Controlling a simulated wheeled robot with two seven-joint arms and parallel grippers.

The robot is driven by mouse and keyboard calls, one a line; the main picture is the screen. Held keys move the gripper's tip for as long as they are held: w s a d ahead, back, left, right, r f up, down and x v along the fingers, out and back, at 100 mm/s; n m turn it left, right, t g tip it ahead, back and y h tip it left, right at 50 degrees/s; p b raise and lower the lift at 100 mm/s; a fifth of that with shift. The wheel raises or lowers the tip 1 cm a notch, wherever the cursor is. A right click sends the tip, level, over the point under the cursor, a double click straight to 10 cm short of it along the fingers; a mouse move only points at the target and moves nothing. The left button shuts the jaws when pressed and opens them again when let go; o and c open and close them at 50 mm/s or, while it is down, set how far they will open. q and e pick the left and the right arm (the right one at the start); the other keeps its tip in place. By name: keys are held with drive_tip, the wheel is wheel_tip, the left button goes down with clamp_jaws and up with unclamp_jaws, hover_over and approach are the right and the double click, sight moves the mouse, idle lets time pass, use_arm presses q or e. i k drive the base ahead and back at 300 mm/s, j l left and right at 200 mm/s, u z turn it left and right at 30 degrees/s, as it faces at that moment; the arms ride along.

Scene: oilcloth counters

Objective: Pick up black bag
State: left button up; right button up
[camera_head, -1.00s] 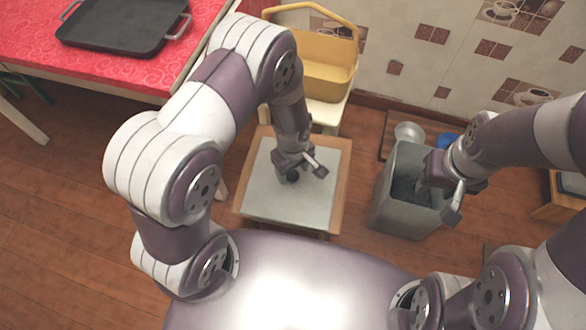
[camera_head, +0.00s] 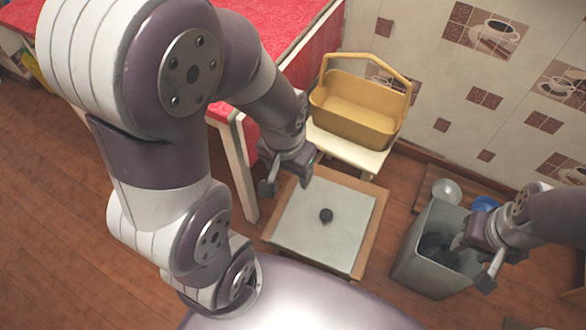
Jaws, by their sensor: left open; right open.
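A grey bin (camera_head: 408,262) stands on the floor at the right, and a dark, crumpled mass (camera_head: 437,249) shows inside it. It may be the black bag, but its form is hard to tell. My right gripper (camera_head: 475,262) is open at the bin's right side, over its rim, and hides part of the opening. I cannot tell whether it touches the dark mass. My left gripper (camera_head: 287,180) is open and empty, above the upper left edge of the low table.
A yellow basket (camera_head: 355,118) stands on a pale stool (camera_head: 350,150). A red-covered counter (camera_head: 318,62) is partly behind my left arm. A metal bowl (camera_head: 446,190) and a blue item (camera_head: 484,203) lie behind the bin.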

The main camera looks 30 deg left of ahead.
sight(435, 247)
drive_tip(key=k+l, duration=0.1)
drive_tip(key=l, duration=0.25)
drive_tip(key=k+l, duration=0.15)
drive_tip(key=l, duration=0.2)
drive_tip(key=i+l, duration=0.15)
drive_tip(key=l, duration=0.3)
drive_tip(key=i+l, duration=0.1)
drive_tip(key=l, duration=0.35)
drive_tip(key=i+l, duration=0.15)
drive_tip(key=l, duration=0.3)
drive_tip(key=i+l, duration=0.15)
drive_tip(key=l, duration=0.25)
drive_tip(key=i+l+u, duration=0.1)
drive_tip(key=l, duration=0.35)
